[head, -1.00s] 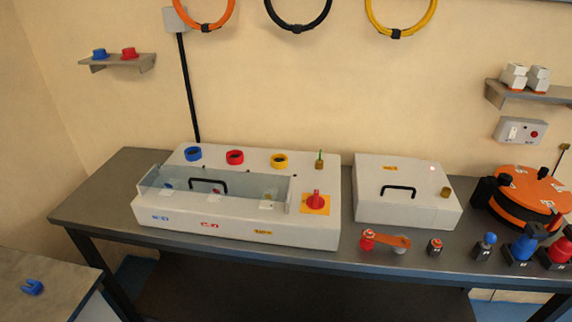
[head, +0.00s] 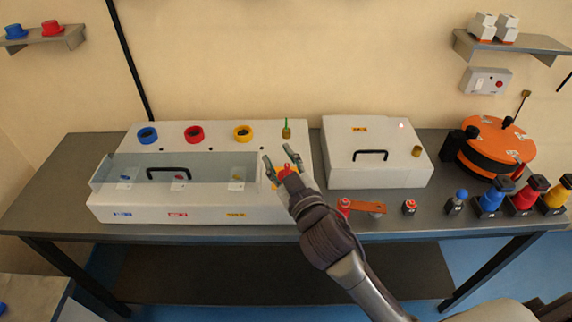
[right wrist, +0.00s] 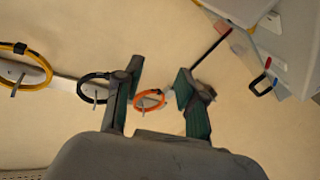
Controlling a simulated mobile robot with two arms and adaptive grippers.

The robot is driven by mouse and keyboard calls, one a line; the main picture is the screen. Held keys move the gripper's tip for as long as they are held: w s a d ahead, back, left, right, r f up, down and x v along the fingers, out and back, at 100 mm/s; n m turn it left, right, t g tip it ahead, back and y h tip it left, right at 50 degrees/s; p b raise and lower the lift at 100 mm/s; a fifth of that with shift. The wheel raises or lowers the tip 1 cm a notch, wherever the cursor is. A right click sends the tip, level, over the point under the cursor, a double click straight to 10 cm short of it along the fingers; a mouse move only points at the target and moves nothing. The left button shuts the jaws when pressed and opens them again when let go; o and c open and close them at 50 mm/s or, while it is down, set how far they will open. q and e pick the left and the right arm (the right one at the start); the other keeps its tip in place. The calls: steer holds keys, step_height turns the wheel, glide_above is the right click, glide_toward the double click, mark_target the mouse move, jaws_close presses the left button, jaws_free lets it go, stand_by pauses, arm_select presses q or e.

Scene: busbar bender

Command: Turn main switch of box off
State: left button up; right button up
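The box (head: 200,213) is a white case on the table with a clear front cover and a black handle. Its main switch, a red knob on a yellow plate at the box's right front, is largely hidden behind my right gripper (head: 279,157) in the head view; only bits of red and orange show. My right gripper is open, its two fingers spread over the switch area; contact cannot be told. In the right wrist view, the open fingers (right wrist: 156,88) have nothing gripped between them, and the switch cannot be made out. My left gripper is not in view.
A second white case (head: 352,145) stands to the right, with a red-orange lever tool (head: 365,207) in front. An orange round device (head: 493,148) is farther right.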

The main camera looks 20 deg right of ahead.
steer(key=w+a+r+n+g+y, duration=0.1)
steer(key=a+r+n+g+y, duration=0.1)
steer(key=a+r+n+y, duration=1.2)
steer(key=s+a+n+g+y, duration=0.1)
steer(key=a+n+g+y, duration=0.3)
steer(key=n+g, duration=0.15)
steer(key=n+g+h, duration=0.8)
steer(key=g+h, duration=0.3)
steer(key=h, duration=0.9)
glide_above(287, 169)
step_height(287, 169, down, 9)
step_height(287, 169, down, 13)
steer(key=p, duration=0.3)
steer(key=shift+r+p, duration=0.15)
steer(key=shift+p, duration=0.25)
steer(key=shift+f, duration=0.65)
